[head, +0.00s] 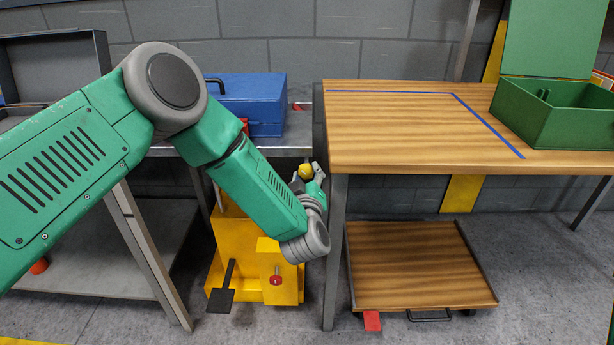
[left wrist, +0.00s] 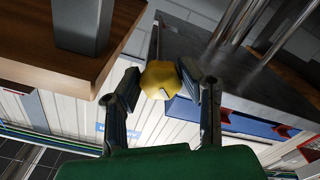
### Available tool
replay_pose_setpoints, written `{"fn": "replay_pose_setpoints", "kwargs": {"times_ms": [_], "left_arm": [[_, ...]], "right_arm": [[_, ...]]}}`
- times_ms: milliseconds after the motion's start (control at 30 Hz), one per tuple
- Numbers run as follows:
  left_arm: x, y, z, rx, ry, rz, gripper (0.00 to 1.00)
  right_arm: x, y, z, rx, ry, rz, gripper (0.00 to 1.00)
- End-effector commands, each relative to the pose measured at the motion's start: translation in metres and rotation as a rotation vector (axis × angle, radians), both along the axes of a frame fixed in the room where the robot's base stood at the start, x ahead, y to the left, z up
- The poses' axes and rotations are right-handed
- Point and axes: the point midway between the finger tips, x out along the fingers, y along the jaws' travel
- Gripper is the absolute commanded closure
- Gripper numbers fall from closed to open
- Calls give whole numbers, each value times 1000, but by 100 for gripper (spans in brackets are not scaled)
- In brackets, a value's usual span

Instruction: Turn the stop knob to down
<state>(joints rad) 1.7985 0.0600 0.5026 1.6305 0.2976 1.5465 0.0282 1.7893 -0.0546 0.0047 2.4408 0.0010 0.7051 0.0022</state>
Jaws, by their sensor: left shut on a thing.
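My left gripper (head: 308,180) is at the gap between the grey bench and the wooden table. It is shut on a yellow knob (head: 305,170). In the left wrist view the yellow knob (left wrist: 158,80) sits between the two fingertips (left wrist: 160,92), with a small pale mark on its face. Below the gripper stands a yellow machine (head: 234,262) with a black pedal (head: 220,300) and a red-tipped handle (head: 276,280). My arm hides part of the machine, and I cannot read which way the knob points. My right gripper is out of view.
The wooden table (head: 410,115) stands close on the right, its leg (head: 335,250) near my wrist. A green box (head: 555,115) is on it. A blue case (head: 250,100) stands on the grey bench behind my arm. A wooden board (head: 415,265) lies low under the table.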

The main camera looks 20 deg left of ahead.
Motion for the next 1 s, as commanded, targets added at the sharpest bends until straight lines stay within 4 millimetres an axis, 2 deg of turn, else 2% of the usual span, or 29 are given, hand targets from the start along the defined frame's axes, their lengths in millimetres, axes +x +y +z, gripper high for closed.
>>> {"fn": "replay_pose_setpoints", "kwargs": {"times_ms": [600, 1000], "left_arm": [[0, 1, -1, -537, -153, 5, 95], [-1, 2, -2, -730, -208, 8, 95]], "right_arm": [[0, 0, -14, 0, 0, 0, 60], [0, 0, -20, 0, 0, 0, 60]]}}
